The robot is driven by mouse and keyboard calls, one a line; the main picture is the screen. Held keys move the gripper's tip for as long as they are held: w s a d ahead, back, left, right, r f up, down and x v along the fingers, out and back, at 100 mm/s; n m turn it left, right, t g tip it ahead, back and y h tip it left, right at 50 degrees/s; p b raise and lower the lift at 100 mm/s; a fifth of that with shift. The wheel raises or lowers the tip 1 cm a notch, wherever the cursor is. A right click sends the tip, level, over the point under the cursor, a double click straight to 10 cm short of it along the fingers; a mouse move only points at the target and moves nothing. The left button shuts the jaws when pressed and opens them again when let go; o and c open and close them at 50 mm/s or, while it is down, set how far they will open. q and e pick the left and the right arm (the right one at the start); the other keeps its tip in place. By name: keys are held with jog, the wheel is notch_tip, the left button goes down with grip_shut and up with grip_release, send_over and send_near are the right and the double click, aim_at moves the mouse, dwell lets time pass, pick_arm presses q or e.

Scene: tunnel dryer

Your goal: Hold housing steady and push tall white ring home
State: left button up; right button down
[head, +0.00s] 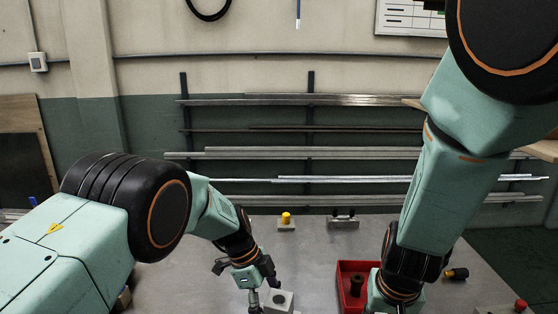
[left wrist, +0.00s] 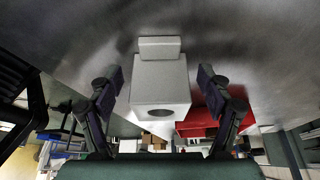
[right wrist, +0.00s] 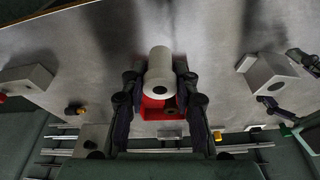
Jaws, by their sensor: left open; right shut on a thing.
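The housing (head: 281,299) is a pale grey block with a round hole, standing on the table. In the left wrist view the housing (left wrist: 160,83) is between the fingers of my left gripper (left wrist: 158,88), which is open with a gap on each side. The right wrist view shows the housing (right wrist: 268,70) at the right, beside my left gripper's fingers. My right gripper (right wrist: 158,85) is shut on the tall white ring (right wrist: 158,68), a pale hollow cylinder. The ring is apart from the housing. In the head view my right gripper's fingertips and the ring are hidden.
A red tray (head: 343,290) with a dark brown ring (head: 357,285) lies right of the housing. At the back stand a yellow-knobbed block (head: 287,225) and a fixture (head: 343,223). A black-and-yellow piece (head: 456,273) and a red-button block (head: 520,306) lie at the right.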

pick_arm(q)
jog(key=shift+r, duration=0.1)
jog(key=v, duration=1.1)
jog(key=shift+r, duration=0.4)
jog(key=shift+w+a, duration=0.1)
jog(key=shift+a, duration=0.05)
jog(key=x, duration=1.2)
jog(key=shift+f, duration=0.1)
jog(key=shift+a+r+p, duration=0.15)
jog(key=shift+r+p, duration=0.15)
jog(key=shift+r, duration=0.2)
pick_arm(e)
jog(key=shift+r, duration=0.35)
pick_arm(q)
jog(key=shift+w+a+r+p, duration=0.1)
jog(key=shift+a+r+p, duration=0.1)
jog(key=shift+r+p, duration=0.2)
pick_arm(e)
jog(key=shift+r, duration=0.3)
pick_arm(q)
jog(key=shift+r, duration=0.15)
